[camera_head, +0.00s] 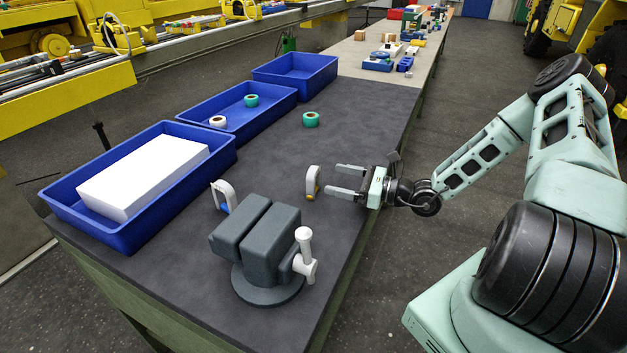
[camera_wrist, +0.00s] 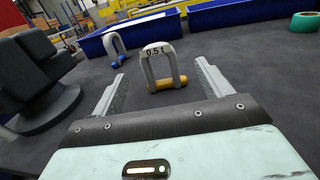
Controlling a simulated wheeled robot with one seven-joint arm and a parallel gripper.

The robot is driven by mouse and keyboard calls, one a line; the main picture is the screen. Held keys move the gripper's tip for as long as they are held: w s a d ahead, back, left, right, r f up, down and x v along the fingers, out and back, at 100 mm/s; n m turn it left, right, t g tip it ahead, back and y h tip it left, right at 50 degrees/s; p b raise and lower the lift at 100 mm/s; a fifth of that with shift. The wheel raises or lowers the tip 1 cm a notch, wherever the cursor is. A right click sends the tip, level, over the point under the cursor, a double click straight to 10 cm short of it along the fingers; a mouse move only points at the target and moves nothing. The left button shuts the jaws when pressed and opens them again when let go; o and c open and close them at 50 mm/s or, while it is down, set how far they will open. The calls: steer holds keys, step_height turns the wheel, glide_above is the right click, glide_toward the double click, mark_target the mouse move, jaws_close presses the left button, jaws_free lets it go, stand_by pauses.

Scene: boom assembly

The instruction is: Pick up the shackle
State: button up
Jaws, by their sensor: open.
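A light grey shackle (camera_head: 313,180) with a yellow pin stands upright on the dark bench top. In the wrist view this shackle (camera_wrist: 157,55) carries the mark "0.5 t" and shows ahead of my fingers, between their lines. My gripper (camera_head: 333,182) is open and empty, with its fingertips pointing at the shackle and a small gap before it. A second shackle (camera_head: 223,194), with a blue pin, stands further left beside the vise; it also shows in the wrist view (camera_wrist: 115,46).
A grey vise (camera_head: 262,240) stands at the near end of the bench. Several blue bins (camera_head: 100,228) line the far edge, one holding a white block (camera_head: 145,175). A green tape roll (camera_head: 310,119) lies beyond the shackles. Bench top between is clear.

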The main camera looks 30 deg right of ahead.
mark_target(313, 175)
steer(key=p+x, duration=0.1)
steer(key=x, duration=0.6)
steer(key=shift+a+f, duration=0.1)
steer(key=shift+a, duration=0.2)
steer(key=c, duration=1.3)
